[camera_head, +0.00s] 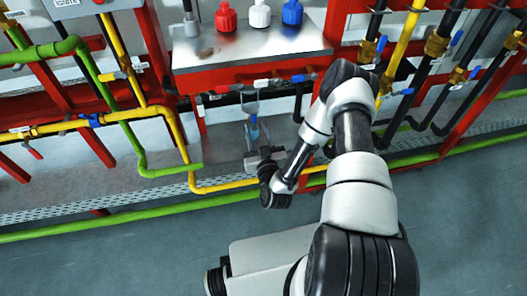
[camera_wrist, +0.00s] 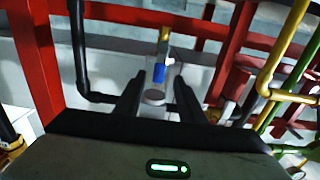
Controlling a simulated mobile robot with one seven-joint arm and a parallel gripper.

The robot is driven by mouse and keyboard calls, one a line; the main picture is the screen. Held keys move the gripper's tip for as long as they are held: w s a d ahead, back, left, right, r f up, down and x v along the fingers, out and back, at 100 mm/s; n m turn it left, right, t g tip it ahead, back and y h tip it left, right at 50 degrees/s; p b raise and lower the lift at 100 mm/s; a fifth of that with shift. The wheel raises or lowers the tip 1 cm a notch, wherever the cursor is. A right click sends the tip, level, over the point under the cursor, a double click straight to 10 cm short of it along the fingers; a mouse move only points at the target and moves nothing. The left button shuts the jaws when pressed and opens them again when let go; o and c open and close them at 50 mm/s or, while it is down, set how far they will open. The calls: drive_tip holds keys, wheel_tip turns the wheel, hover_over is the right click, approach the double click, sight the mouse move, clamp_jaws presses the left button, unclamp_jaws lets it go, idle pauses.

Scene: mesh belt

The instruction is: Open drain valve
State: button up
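A valve with a blue handle (camera_wrist: 159,73) hangs below a brass fitting (camera_wrist: 165,36) in the wrist view. A small blue part (camera_head: 254,120) shows under the metal-topped table in the head view; it looks like the same handle. My gripper (camera_wrist: 160,88) is open, its two dark fingers apart on either side of the blue handle in the picture. My gripper (camera_head: 252,135) also shows in the head view, under the table's front. Whether the fingers touch the handle I cannot tell. A round grey disc (camera_wrist: 153,97) shows between the fingers.
The metal table (camera_head: 245,48) on a red frame carries red, white and blue bottles. Yellow and green pipes (camera_head: 175,132) run at the left and below my gripper. Black and yellow pipes with brass valves (camera_head: 437,45) stand at right.

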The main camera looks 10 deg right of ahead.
drive_tip(key=s+p, duration=0.1)
drive_tip(key=s, duration=1)
drive_tip(key=shift+s, duration=0.35)
